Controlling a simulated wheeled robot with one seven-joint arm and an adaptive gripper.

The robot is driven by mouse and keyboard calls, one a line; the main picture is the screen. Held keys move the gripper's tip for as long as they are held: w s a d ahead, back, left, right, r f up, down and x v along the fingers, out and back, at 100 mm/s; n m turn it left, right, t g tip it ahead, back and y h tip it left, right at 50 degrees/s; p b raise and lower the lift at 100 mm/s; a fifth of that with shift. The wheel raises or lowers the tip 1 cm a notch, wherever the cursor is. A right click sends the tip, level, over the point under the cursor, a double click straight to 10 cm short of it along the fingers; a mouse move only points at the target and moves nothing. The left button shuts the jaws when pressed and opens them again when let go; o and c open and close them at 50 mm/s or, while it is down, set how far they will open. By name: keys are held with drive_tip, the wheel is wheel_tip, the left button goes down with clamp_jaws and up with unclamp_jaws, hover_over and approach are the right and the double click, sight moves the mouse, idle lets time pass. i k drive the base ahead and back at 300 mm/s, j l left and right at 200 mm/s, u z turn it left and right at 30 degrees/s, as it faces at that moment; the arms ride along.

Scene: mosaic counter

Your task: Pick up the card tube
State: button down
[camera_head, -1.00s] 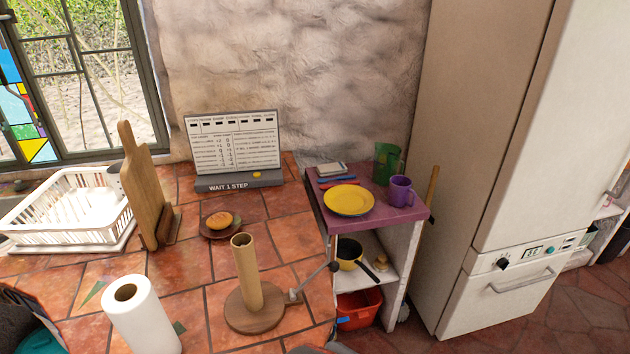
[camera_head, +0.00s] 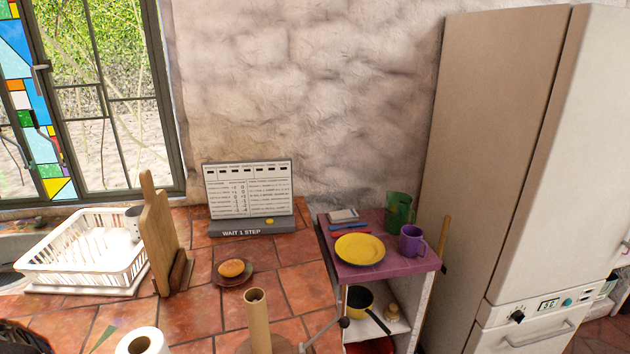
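The card tube (camera_head: 258,322) is a brown, hollow tube standing upright on a round wooden holder base (camera_head: 284,345) at the front of the tiled counter. Its open top faces up and its lower part is near the bottom edge of the view. A thin metal arm with a dark knob (camera_head: 343,322) rises beside it to the right.
A paper roll (camera_head: 143,342) stands left of the tube. Behind are a bun (camera_head: 231,268) on a small plate, a cutting board (camera_head: 158,235), a dish rack (camera_head: 85,275) and a sign board (camera_head: 249,190). A purple-topped shelf (camera_head: 393,268) with crockery stands right.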

sight(257, 317)
drive_tip(key=j+z, duration=0.4)
drive_tip(key=k+j+z, duration=0.15)
drive_tip(key=z, duration=0.25)
drive_tip(key=k+j+z, duration=0.1)
drive_tip(key=j+z, duration=0.15)
drive_tip(key=z, duration=0.2)
drive_tip(key=k+j, duration=0.6)
drive_tip(key=j, duration=0.15)
